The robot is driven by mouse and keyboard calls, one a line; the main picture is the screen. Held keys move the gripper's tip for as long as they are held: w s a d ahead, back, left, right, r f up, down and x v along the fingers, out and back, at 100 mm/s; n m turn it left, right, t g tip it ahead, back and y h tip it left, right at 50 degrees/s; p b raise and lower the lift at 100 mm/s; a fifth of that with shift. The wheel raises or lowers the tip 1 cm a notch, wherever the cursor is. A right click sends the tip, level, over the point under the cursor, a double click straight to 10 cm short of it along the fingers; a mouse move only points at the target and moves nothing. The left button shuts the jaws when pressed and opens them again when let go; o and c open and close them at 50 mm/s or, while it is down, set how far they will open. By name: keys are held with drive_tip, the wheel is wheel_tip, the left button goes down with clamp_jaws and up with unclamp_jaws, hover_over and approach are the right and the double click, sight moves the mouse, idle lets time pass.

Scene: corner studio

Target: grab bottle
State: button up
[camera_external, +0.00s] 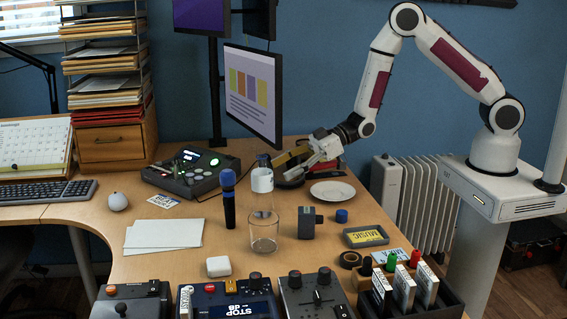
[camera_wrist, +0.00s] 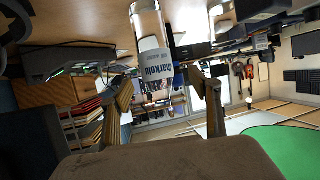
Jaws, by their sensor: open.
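A clear bottle with a white label (camera_external: 262,181) and a dark top stands upright near the middle of the desk. In the wrist view, the picture is upside down and the bottle (camera_wrist: 153,58) hangs from the top with its label between and beyond the fingertips. My gripper (camera_external: 283,167) is low over the desk, just right of the bottle at about label height. In the wrist view its two fingers (camera_wrist: 163,88) are spread apart with nothing clasped.
A microphone (camera_external: 228,200) stands close left of the bottle. A small grey device (camera_external: 307,222) is to its right front. A white plate (camera_external: 332,192) lies right of it, below my arm. A monitor (camera_external: 252,92) hangs behind. Pedals (camera_external: 235,300) line the front edge.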

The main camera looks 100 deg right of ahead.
sight(253, 184)
drive_tip(key=shift+x, duration=1.3)
drive_tip(key=shift+d+x, duration=0.15)
drive_tip(key=shift+x, duration=1.15)
drive_tip(key=shift+d+x, duration=0.2)
drive_tip(key=shift+x, duration=1.1)
drive_tip(key=shift+f, duration=0.15)
drive_tip(key=c, duration=1.4)
